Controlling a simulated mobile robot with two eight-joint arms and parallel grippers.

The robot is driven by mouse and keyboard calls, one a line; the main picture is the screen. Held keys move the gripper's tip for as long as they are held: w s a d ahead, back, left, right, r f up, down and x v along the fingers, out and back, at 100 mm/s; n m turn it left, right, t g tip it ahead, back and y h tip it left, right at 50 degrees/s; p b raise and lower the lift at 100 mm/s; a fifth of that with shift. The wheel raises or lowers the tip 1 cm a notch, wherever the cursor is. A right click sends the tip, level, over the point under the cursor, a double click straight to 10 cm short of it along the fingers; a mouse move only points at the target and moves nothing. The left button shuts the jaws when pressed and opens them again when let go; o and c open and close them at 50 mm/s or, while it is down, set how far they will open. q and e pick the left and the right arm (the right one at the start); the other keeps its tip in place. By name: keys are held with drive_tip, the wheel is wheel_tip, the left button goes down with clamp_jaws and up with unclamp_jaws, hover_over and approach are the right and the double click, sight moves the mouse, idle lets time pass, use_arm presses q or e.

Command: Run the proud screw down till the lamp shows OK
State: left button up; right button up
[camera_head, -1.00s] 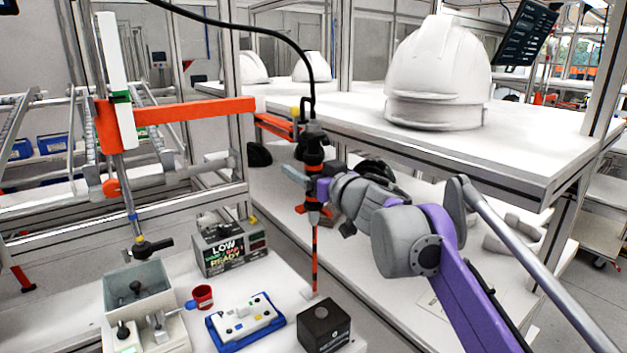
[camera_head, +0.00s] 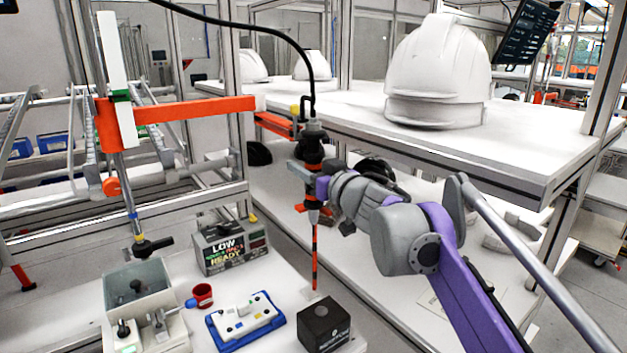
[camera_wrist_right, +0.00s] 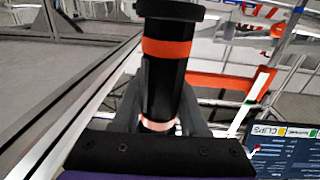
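My right gripper (camera_head: 318,186) is shut around the body of a black and orange power screwdriver (camera_head: 312,148). It hangs upright from a black cable. In the wrist view the fingers lie on both sides of its black barrel (camera_wrist_right: 166,85). Its long orange and dark bit (camera_head: 315,255) points down, with the tip just behind a dark block (camera_head: 323,326); I cannot tell whether it touches anything. A lamp box (camera_head: 231,249) lettered LOW and READY stands to the left; its middle line is hard to read. I cannot make out the proud screw. My left gripper is out of view.
A white plate with small parts sits in a blue tray (camera_head: 213,333). A red cup (camera_head: 202,296) and a grey open bin (camera_head: 139,287) stand left of it. An orange arm (camera_head: 195,109) crosses behind. A white helmet shell (camera_head: 437,75) sits on the upper shelf.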

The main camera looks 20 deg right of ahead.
clamp_jaws()
drive_tip(key=a+p, duration=0.4)
drive_tip(key=a, duration=0.7)
drive_tip(key=shift+s, duration=0.3)
